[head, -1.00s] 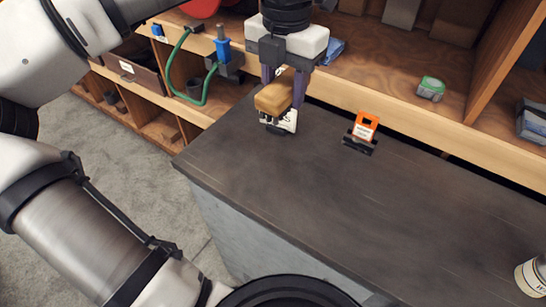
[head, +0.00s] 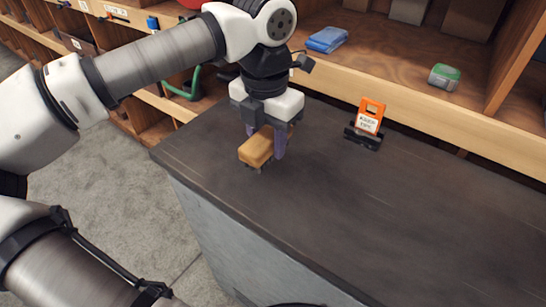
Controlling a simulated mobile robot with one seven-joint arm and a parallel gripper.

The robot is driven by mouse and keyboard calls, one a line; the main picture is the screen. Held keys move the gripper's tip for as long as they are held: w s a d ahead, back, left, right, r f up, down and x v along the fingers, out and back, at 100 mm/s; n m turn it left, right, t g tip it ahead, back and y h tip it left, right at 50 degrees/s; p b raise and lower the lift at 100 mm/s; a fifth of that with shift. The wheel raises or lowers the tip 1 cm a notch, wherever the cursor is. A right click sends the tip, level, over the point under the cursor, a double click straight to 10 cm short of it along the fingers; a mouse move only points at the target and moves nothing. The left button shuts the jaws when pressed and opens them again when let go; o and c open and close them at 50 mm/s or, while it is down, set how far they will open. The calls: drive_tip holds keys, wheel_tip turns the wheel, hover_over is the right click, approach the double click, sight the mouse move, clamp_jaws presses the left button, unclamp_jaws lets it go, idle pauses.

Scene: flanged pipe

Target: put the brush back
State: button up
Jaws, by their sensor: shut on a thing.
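The brush (head: 257,150) has a tan wooden block body; its underside is mostly hidden. My gripper (head: 267,148) points down and is shut on the brush, with its purple fingers at the block's sides. The brush is low over the dark worktop (head: 350,220), toward its left end. I cannot tell whether it touches the surface.
An orange and white tag (head: 369,116) stands in a black holder (head: 362,137) on the worktop, right of my gripper. Wooden shelving behind holds a blue folded cloth (head: 327,39) and a green and grey item (head: 444,76). The worktop's right part is clear.

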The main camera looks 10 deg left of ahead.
sight(267, 154)
wheel_tip(267, 154, down, 3)
drive_tip(key=shift+f+b, duration=0.1)
drive_tip(key=shift+b, duration=0.75)
drive_tip(key=shift+f, duration=0.35)
drive_tip(key=shift+w+d, duration=0.1)
drive_tip(key=shift+r, duration=0.15)
drive_tip(key=shift+f, duration=0.2)
drive_tip(key=o, duration=1)
drive_tip(key=shift+c, duration=0.2)
drive_tip(key=shift+r, duration=0.15)
